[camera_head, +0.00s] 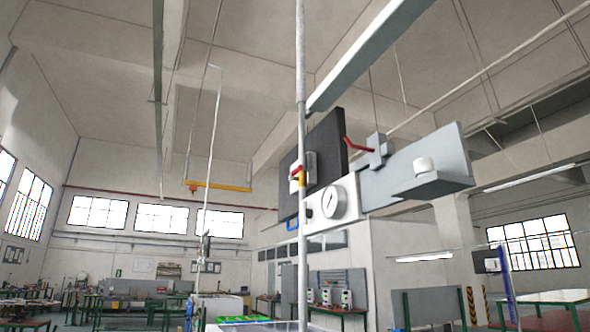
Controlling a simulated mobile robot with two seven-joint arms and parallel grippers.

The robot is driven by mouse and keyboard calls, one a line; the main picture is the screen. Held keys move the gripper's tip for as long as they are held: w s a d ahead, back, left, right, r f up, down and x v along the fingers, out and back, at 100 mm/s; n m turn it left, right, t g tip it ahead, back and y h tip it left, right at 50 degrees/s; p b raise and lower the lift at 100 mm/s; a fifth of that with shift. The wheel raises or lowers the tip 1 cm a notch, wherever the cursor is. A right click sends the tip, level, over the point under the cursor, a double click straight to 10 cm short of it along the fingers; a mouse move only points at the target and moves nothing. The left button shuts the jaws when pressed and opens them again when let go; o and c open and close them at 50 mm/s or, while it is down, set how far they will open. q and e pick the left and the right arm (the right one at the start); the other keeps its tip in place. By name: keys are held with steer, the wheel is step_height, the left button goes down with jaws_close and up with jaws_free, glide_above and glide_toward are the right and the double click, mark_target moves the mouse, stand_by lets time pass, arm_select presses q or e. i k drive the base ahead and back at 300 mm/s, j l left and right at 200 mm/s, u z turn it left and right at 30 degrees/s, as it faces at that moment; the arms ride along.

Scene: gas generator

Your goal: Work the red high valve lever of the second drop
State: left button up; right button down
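A red lever (358,146) shows right of centre, high up. It slants down to the right and meets a small grey fitting (377,150) beside a grey panel. A smaller red and yellow part (298,174) sits beside a white vertical pipe (302,85), left of a round dial gauge (333,202). I cannot tell which of these belongs to the second drop. Neither of my grippers is in view.
A grey shelf (440,187) with a white cylinder (423,165) juts out right of the gauge. A black panel (325,150) stands behind it. A grey beam (365,50) slants overhead. Another thin pipe (215,130) hangs at left. Workbenches (135,300) line the floor.

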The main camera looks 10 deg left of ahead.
mark_target(295, 173)
steer(key=k+l+z, duration=0.1)
steer(key=k+z, duration=0.3)
steer(key=k, duration=0.15)
steer(key=j+z, duration=0.15)
steer(key=z, duration=1.15)
steer(key=j, duration=0.85)
steer(key=k+j, duration=0.15)
steer(key=j, duration=1.5)
steer(key=k+j, duration=0.1)
steer(key=j, duration=0.75)
steer(key=k+j, duration=0.1)
steer(key=j, duration=1.55)
steer(key=k+z, duration=0.05)
